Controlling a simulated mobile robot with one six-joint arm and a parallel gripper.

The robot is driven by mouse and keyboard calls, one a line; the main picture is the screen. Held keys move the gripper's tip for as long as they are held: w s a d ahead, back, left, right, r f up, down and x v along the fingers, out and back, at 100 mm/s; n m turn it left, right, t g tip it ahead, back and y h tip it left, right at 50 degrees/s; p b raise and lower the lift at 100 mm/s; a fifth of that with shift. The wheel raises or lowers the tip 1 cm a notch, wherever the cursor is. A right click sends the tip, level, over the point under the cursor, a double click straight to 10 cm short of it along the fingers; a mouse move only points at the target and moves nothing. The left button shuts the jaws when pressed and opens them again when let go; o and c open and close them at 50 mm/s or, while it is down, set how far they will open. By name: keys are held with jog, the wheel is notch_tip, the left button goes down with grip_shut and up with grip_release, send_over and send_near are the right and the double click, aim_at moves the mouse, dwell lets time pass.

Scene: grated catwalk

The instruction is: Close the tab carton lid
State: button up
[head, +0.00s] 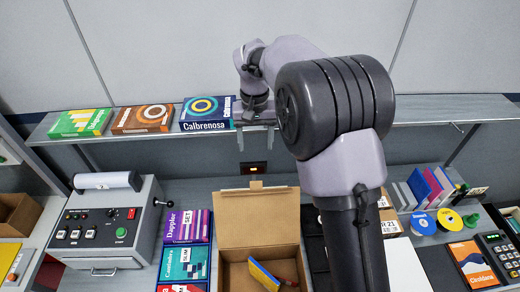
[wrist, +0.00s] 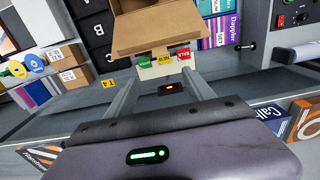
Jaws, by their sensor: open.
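The brown tab carton (head: 228,272) stands on the lower counter in the head view. Its lid (head: 258,220) is raised at the back, with a small tab (head: 256,185) on its top edge. The carton is open. A yellow and blue box (head: 264,276) and something red lie inside. My gripper (head: 256,138) is in front of the upper shelf, above and behind the lid, apart from it. In the wrist view my gripper (wrist: 163,88) shows two spread fingers with nothing between them, and the brown carton (wrist: 155,38) lies beyond them at the top.
Flat boxes, among them a navy one (head: 207,113), stand on the upper shelf beside my gripper. Colourful boxes (head: 185,262) sit left of the carton, and a control machine (head: 105,222) further left. Books and tape rolls (head: 424,223) are at the right, past my arm.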

aim_at(256, 182)
notch_tip(256, 182, down, 18)
jog(key=shift+s+r+p, duration=0.1)
jog(key=shift+r+p, duration=0.15)
jog(key=shift+p, duration=0.5)
grip_shut()
